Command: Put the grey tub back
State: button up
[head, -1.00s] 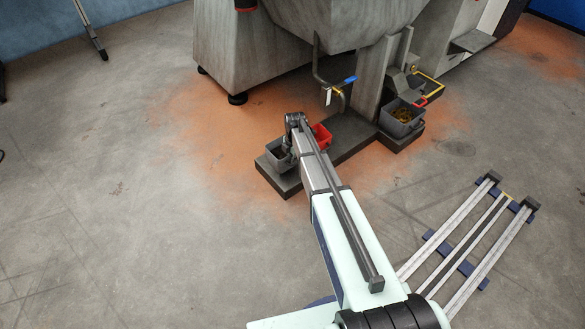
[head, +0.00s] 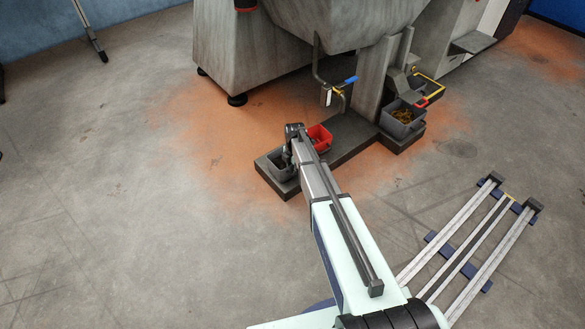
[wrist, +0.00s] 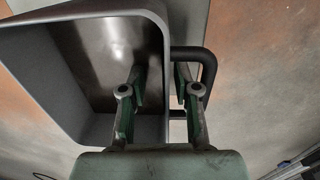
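A grey tub (head: 284,184) stands at the front left end of the dark low platform, partly hidden by my arm. In the wrist view the tub (wrist: 100,11) fills the left side; its visible inside looks empty, and a dark loop handle (wrist: 208,68) juts from its right wall. My gripper (wrist: 160,82) straddles that wall. One finger is inside the tub, the other is outside it within the handle loop. The fingers are apart, with gaps showing to the wall. In the head view my gripper (head: 291,150) is at the tub, its fingers hard to make out.
A red tub (head: 321,137) stands beside the grey one on the platform (head: 352,150). Another grey tub (head: 392,127) with yellowish contents stands to the right, below a chute. A pipe with a blue-handled valve (head: 350,80) hangs above. Open floor lies left and in front.

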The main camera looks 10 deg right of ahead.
jog(key=r+p, duration=0.1)
jog(key=r, duration=0.3)
jog(key=r+p, duration=0.2)
jog(key=r, duration=0.2)
jog(key=r+p, duration=0.2)
jog(key=r, duration=0.1)
jog(key=shift+s+d+r, duration=0.15)
jog(key=shift+s+r, duration=0.15)
jog(key=shift+r, duration=0.1)
jog(key=s+d+r+m+h, duration=0.3)
jog(key=s+d+r+m, duration=0.35)
jog(key=r, duration=0.45)
jog(key=s+d+r+m+g+h, duration=0.1)
jog(key=s+d+r+m+h, duration=0.1)
jog(key=s+d+r+m, duration=0.55)
jog(key=s+d+r+m+h, duration=0.35)
jog(key=d+r, duration=0.45)
jog(key=r, duration=0.6)
jog(key=s+d+r+m+g+h, duration=0.2)
jog(key=s+r+m, duration=0.8)
jog(key=s, duration=0.2)
jog(key=s+d+r+m+g+h, duration=0.1)
jog(key=s+d+r+m+g, duration=0.2)
jog(key=s+r+m, duration=0.7)
jog(key=s, duration=0.3)
jog(key=shift+d+g+h, duration=0.3)
jog(key=shift+d+h, duration=0.05)
jog(key=shift+r, duration=0.1)
